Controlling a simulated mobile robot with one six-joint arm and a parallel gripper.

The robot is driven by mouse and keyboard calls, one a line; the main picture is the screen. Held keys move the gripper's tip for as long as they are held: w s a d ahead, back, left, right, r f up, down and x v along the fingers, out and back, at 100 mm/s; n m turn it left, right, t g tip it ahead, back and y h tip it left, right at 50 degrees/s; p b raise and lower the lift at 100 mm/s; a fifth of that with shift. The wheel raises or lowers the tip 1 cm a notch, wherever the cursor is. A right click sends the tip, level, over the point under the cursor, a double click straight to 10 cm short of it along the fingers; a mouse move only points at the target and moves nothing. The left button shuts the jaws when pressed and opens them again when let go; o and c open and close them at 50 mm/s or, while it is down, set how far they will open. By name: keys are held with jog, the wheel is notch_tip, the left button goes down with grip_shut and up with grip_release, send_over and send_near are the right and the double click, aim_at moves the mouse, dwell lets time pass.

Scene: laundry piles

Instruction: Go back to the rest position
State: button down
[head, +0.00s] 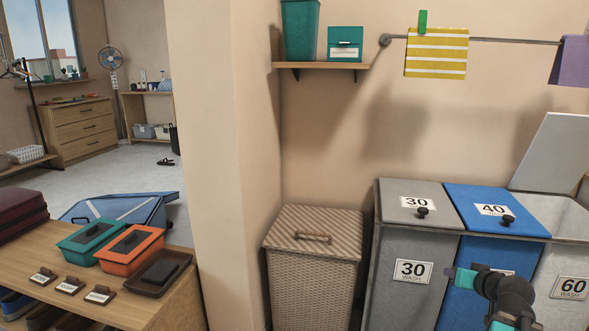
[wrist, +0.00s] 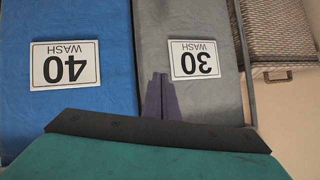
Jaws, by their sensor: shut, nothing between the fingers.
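My gripper (head: 451,272) is at the lower right of the head view, in front of the blue 40 wash bin (head: 460,255). In the wrist view my gripper (wrist: 160,78) shows two dark fingers side by side, shut and empty. The fingers point toward the fronts of the blue bin (wrist: 80,20) and the grey 30 wash bin (wrist: 185,18). No cloth hangs from the fingers.
The grey 30 bin (head: 407,245) and the blue bin have closed lids. The 60 bin's lid (head: 553,152) stands raised. A wicker hamper (head: 311,265) is closed. A wooden bench (head: 30,257) holds lidded boxes. A yellow striped cloth (head: 437,52) hangs from a rail.

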jog(key=s+a+f+g+y+p, duration=0.1)
jog(key=s+a+f+g+p, duration=0.2)
jog(key=a+f+p, duration=0.3)
jog(key=s+a+f+n+g+y+p, duration=0.1)
jog(key=s+a+f+g+p, duration=0.3)
jog(key=a, duration=0.5)
jog(key=s+a+f+g+y+p, duration=0.1)
jog(key=s+a+f+g+p, duration=0.1)
jog(key=a+f+p, duration=0.4)
jog(key=s+a+f+g+h+p, duration=0.1)
jog(key=s+a+g+p, duration=0.1)
jog(key=s, duration=0.7)
jog(key=s+a+f+n+g+h+p, duration=0.1)
jog(key=s+a+p, duration=0.4)
jog(key=s, duration=0.5)
jog(key=s+a+f+n+g+h+p, duration=0.1)
jog(key=s+a+f+g+p, duration=0.1)
jog(key=s+a+g+p, duration=0.2)
jog(key=s+g+p, duration=0.1)
jog(key=s+p, duration=0.2)
jog(key=s, duration=0.2)
jog(key=shift+s+f, duration=0.15)
jog(key=shift+f, duration=0.2)
